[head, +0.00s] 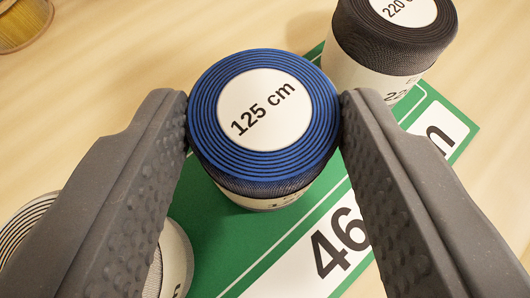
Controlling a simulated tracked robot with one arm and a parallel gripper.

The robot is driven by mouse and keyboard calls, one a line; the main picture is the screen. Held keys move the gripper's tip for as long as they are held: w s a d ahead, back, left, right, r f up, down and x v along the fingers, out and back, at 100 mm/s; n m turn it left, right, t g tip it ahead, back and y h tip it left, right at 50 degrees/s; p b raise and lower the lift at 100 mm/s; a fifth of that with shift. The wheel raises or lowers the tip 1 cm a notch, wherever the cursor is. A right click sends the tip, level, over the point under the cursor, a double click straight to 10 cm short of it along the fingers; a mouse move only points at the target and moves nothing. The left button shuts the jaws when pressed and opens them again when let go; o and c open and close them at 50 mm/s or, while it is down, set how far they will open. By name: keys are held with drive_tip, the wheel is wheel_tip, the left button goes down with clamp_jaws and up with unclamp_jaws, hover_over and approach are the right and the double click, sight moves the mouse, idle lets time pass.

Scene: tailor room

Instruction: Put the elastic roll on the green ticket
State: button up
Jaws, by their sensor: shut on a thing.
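A blue elastic roll (317,111) with a white top label reading "125 cm" sits upright between the fingers of my gripper (264,110). The fingertips touch its left and right sides. The green ticket (205,237) lies under and around it, with a white panel that shows "46" and part of more lettering. The roll is over the ticket; I cannot tell whether its base rests on it or is slightly above. My fingers hide parts of the ticket.
A black roll (388,43) labelled "220 c..." stands at the ticket's upper right edge. A white and black roll (178,258) is at lower left, partly behind my left finger. A yellowish spool (22,24) is at the top left corner. The wooden table (110,75) is clear at upper left.

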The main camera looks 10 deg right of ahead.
drive_tip(key=o, duration=1)
drive_tip(key=shift+r, duration=0.15)
drive_tip(key=p+v, duration=0.2)
drive_tip(key=v, duration=1)
wheel_tip(320, 180, up, 20)
drive_tip(key=s+t+y, duration=0.1)
drive_tip(key=s+t, duration=0.1)
drive_tip(key=s, duration=0.1)
drive_tip(key=shift+n+t, duration=0.6)
drive_tip(key=shift+n, duration=0.1)
drive_tip(key=s+r, duration=0.3)
drive_tip(key=r, duration=0.2)
drive_tip(key=s+d+r, duration=0.1)
drive_tip(key=s+r, duration=0.2)
drive_tip(key=r, duration=0.3)
drive_tip(key=s+r, duration=0.4)
drive_tip(key=r, duration=0.2)
drive_tip(key=shift+d+r, duration=0.15)
drive_tip(key=shift+r, duration=0.1)
